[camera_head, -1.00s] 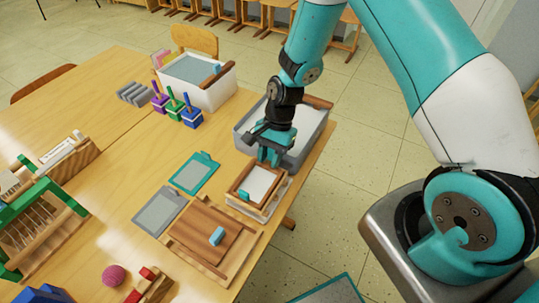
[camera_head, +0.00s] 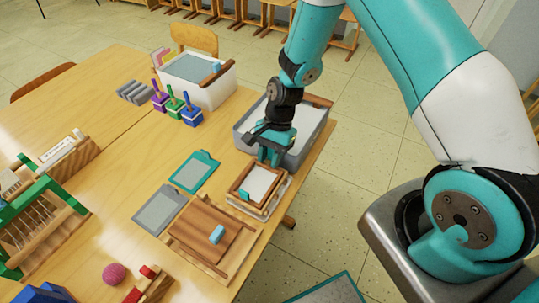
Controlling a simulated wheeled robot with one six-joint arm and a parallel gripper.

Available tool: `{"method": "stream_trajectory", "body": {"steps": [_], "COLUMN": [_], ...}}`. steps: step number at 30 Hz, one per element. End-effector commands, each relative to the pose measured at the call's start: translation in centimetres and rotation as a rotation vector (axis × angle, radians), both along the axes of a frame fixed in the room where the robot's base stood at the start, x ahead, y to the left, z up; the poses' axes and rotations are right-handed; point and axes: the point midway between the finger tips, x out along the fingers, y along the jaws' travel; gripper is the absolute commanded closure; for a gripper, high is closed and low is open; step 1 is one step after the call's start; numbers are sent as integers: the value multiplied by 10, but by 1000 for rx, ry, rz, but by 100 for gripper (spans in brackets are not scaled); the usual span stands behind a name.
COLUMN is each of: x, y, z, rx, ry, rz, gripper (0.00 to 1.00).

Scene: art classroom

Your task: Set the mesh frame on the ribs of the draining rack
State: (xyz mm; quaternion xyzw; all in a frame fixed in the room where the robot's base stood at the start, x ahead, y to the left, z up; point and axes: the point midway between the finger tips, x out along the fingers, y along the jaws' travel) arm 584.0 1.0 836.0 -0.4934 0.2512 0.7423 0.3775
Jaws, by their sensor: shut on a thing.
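A brown wooden frame with a pale panel, which looks like the mesh frame (camera_head: 258,183), lies near the table's right edge, over a lighter piece (camera_head: 247,209). A small teal block sits on its near edge. My gripper (camera_head: 269,160) points down at the frame's far edge. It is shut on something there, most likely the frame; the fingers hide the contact. A grey ribbed piece (camera_head: 133,92) lies at the back left; I cannot tell whether it or the piece under the frame is the draining rack.
A grey tray (camera_head: 243,143) stands just behind my gripper. A white tub (camera_head: 216,97) and peg blocks (camera_head: 191,115) stand farther back. A teal-edged panel (camera_head: 194,172), a grey panel (camera_head: 160,209) and a wooden board (camera_head: 190,236) lie left and in front.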

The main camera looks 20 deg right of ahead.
Motion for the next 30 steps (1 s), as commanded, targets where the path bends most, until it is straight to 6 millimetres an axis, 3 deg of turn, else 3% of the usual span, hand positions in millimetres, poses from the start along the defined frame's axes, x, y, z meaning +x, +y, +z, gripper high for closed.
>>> {"method": "stream_trajectory", "body": {"steps": [30], "x": [0], "y": [0], "z": [-12], "rx": [0], "ry": [0], "rz": [0], "gripper": [94]}}
